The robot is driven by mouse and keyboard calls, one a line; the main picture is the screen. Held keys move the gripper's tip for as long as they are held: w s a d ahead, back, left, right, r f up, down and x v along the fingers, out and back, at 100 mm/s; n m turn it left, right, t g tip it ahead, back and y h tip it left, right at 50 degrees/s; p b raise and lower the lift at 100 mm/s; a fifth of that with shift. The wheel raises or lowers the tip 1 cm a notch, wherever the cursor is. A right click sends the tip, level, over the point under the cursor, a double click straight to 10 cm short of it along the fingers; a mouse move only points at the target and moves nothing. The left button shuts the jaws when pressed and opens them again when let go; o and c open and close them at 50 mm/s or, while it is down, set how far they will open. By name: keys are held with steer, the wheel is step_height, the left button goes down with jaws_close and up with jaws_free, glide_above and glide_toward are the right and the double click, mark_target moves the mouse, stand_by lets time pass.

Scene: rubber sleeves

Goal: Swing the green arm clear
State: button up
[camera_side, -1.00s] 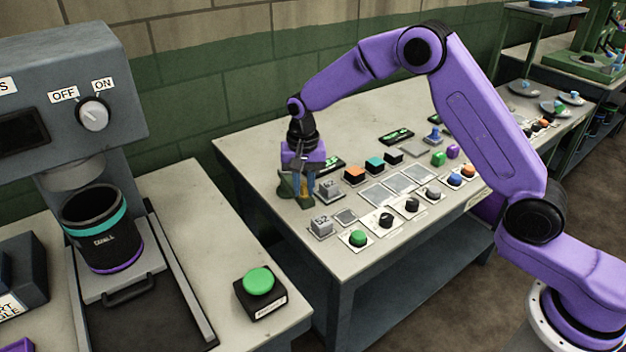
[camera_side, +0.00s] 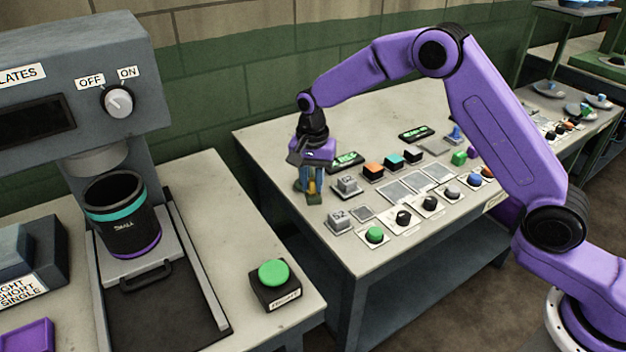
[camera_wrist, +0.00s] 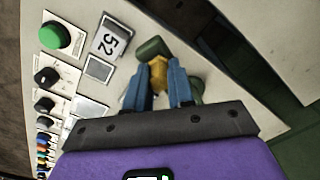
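The green arm (camera_wrist: 152,48) shows in the wrist view as a dark green rounded piece past my fingertips, with another green part (camera_wrist: 196,89) beside the right finger. A yellow block (camera_wrist: 158,74) sits on it. My gripper (camera_wrist: 160,68) points down with its blue fingers on either side of the yellow block, with no clear gap visible; it appears shut on it. In the side view my gripper (camera_side: 311,188) is low over the bench's left end, and the fingers hide much of the green arm.
Two blocks marked 52 (camera_side: 347,184) (camera_side: 339,221) stand just right of my gripper. A green button (camera_side: 375,235), several knobs and flat plates (camera_side: 396,193) lie farther right. A press holding a black cup (camera_side: 122,215) stands on another bench at left.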

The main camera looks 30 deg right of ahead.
steer(key=o, duration=0.4)
steer(key=shift+a, duration=0.1)
steer(key=shift+c, duration=0.2)
steer(key=shift+r, duration=0.15)
step_height(320, 180, up, 17)
steer(key=shift+r, duration=0.15)
steer(key=s+n, duration=1)
steer(key=s, duration=0.8)
steer(key=s+d+f+n, duration=0.3)
steer(key=s+d+n, duration=0.2)
steer(key=s, duration=0.5)
steer(key=s+d+f+n, duration=0.4)
steer(key=s+d+n, duration=0.2)
steer(key=s, duration=0.5)
steer(key=shift+s+d+n, duration=0.3)
steer(key=shift+d, duration=0.4)
